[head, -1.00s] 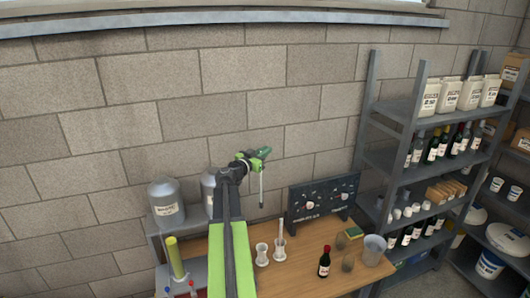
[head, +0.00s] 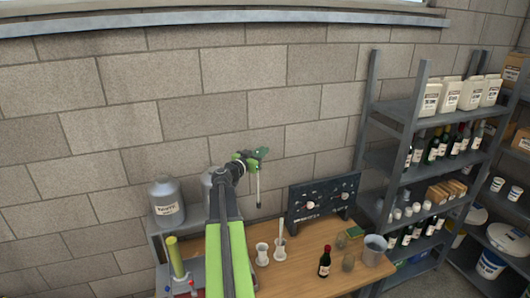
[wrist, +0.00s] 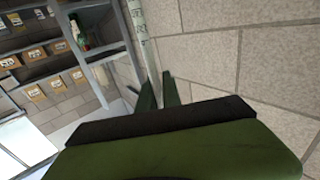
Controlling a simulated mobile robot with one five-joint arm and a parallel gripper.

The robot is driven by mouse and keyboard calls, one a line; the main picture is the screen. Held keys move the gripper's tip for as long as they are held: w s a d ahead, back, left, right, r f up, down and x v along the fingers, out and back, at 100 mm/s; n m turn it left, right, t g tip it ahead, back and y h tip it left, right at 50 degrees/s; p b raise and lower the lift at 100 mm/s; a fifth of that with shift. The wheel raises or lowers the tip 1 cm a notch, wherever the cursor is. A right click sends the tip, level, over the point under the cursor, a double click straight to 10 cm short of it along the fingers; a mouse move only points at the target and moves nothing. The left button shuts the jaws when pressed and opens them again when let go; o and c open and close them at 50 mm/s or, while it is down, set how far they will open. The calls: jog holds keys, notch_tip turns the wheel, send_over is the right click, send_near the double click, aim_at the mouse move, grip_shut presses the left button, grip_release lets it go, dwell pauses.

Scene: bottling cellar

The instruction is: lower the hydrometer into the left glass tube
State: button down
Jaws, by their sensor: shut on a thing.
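My gripper (head: 262,155) is raised high above the back of the wooden table and is shut on the hydrometer (head: 258,188). The thin pale hydrometer hangs down nearly upright below the jaws, in front of the block wall. In the wrist view the hydrometer (wrist: 141,38) is a whitish marked rod beyond my green fingers (wrist: 160,92). The left glass tube (head: 262,256) stands upright on the table, below the hydrometer's lower end and clearly apart from it. A second glass tube (head: 280,251) stands just to its right, with a thin pale rod rising from it.
A dark bottle (head: 324,262), a grey cup (head: 348,262) and a grey bucket (head: 374,250) stand to the right. Metal canisters (head: 166,202) and a yellow cylinder (head: 175,257) are at left. Stocked shelving (head: 400,112) stands at right.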

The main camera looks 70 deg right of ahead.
jog(key=w+a, duration=0.8)
jog(key=w, duration=0.2)
jog(key=shift+w+a, duration=0.15)
jog(key=shift+a, duration=0.25)
dwell(0.8)
jog(key=w+a, duration=0.9)
jog(key=w, duration=0.2)
jog(key=shift+w+a, duration=0.15)
jog(key=shift+a, duration=0.25)
dwell(1.0)
jog(key=w+a, duration=0.7)
jog(key=w, duration=0.1)
jog(key=shift+w, duration=0.15)
dwell(1.0)
dwell(1.3)
